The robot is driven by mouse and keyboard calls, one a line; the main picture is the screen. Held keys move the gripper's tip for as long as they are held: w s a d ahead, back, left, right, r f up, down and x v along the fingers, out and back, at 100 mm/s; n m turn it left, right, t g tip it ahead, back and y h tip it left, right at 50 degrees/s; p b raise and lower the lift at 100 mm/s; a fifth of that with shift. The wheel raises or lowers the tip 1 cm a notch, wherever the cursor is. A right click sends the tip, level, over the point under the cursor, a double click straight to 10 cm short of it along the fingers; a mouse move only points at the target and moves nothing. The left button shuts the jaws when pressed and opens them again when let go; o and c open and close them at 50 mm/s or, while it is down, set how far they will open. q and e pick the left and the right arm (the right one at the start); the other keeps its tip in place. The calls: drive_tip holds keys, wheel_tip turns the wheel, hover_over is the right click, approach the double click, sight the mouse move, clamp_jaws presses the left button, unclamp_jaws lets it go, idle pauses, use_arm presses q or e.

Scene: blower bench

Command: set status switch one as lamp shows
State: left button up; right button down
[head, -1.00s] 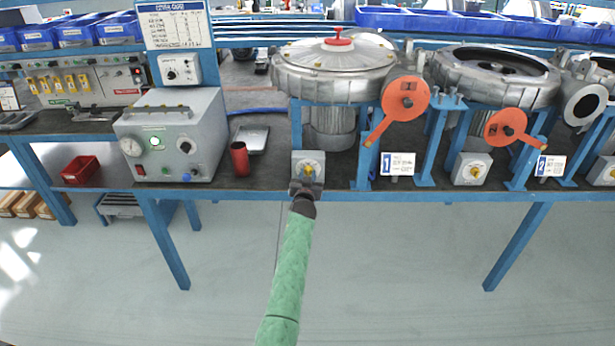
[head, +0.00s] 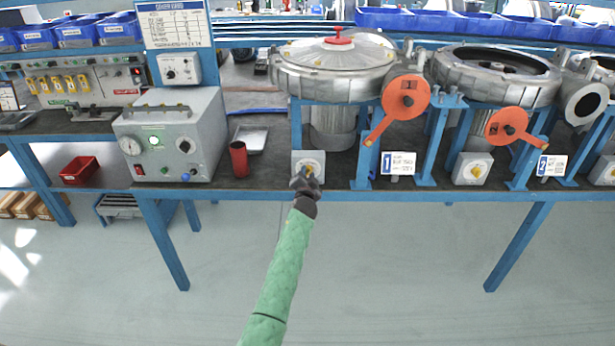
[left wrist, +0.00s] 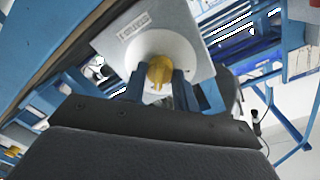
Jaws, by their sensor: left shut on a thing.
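Status switch one is a grey box (head: 300,158) with a white round dial and a yellow knob (head: 309,167), at the bench's front edge below blower 1. In the left wrist view the yellow knob (left wrist: 159,70) sits between the two blue fingers of my left gripper (left wrist: 158,82). My left gripper (head: 306,179) is shut on this knob, in front of the box. The knob's exact pointing is hard to read behind the gripper. A lamp (head: 155,142) glows green on the grey test box (head: 205,130) at the left. My right gripper is out of view.
A red cup (head: 239,160) and a metal tray (head: 252,139) stand left of the switch. Blower 1 (head: 330,85) with its orange lever (head: 404,97) is above and right. Another switch box (head: 472,169) stands farther right. Floor in front is clear.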

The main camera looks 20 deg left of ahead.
use_arm(q)
drive_tip(key=shift+m, duration=0.5)
drive_tip(key=o, duration=1)
drive_tip(key=shift+s, duration=0.1)
